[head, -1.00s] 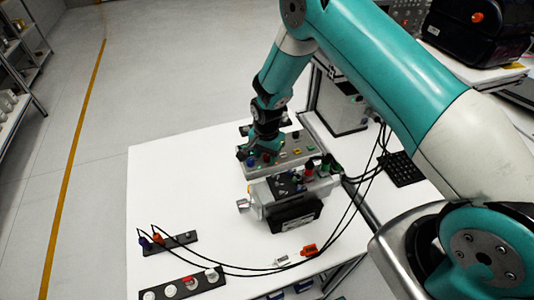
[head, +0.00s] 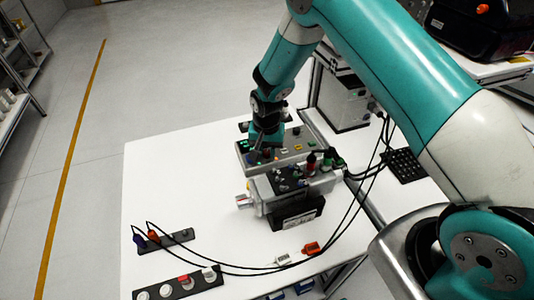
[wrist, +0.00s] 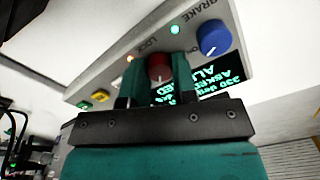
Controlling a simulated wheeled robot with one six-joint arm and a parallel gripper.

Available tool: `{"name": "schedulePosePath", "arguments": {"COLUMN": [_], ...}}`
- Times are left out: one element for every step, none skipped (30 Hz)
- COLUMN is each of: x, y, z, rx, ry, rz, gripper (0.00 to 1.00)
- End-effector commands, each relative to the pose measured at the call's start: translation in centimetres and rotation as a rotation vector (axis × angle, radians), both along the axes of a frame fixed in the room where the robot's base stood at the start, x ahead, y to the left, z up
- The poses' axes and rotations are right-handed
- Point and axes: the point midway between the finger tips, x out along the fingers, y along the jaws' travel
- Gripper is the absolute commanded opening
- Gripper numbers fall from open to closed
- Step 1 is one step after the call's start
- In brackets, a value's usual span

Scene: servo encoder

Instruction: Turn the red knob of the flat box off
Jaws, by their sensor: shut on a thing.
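The flat box (head: 306,141) is a grey panel near the back of the white table, partly hidden by my arm in the head view. In the wrist view its face (wrist: 112,76) carries the red knob (wrist: 159,68), with "LOCK" lettering near it. My gripper (wrist: 159,82) has one teal finger on each side of the red knob and is shut on it. In the head view my gripper (head: 262,153) reaches down onto the left part of the box. The red knob's pointer mark is not clear.
Near the red knob are a blue knob (wrist: 212,38), a green lamp (wrist: 175,30) and a display (wrist: 222,80) with green text. A motor unit (head: 293,203) stands in front of the box. Black cables run across the table's right side.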

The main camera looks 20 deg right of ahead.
Motion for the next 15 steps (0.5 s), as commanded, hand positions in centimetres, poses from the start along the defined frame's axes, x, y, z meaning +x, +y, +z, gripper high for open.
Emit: {"name": "schedulePosePath", "arguments": {"x": [0.04,0.04,0.04,0.06,0.07,0.08,0.07,0.07,0.07,0.08,0.08,0.07,0.06,0.06,0.05], "y": [0.0,0.0,0.0,0.0,0.01,0.0,0.01,0.0,0.0,0.0,0.0,0.0,-0.01,-0.01,-0.01], "z": [-0.26,-0.26,-0.24,-0.22,-0.2,-0.2,-0.2,-0.19,-0.17,-0.15,-0.13,-0.11,-0.1,-0.1,-0.09], "rx": [0.0,0.0,0.001,0.001,0.001,0.001,0.001,0.0,0.0,0.0,0.0,0.0,0.0,0.001,0.001], "ry": [-0.001,-0.001,-0.001,-0.001,-0.003,-0.003,-0.003,-0.002,-0.002,-0.002,-0.002,-0.002,-0.002,-0.001,-0.001], "rz": [0.045,0.073,0.112,0.14,0.168,0.206,0.233,0.26,0.296,0.321,0.346,0.378,0.402,0.425,0.454], "gripper": [0.02,0.02,0.02,0.02,0.02,0.02,0.02,0.02,0.02,0.02,0.02,0.02,0.02,0.02,0.02]}}
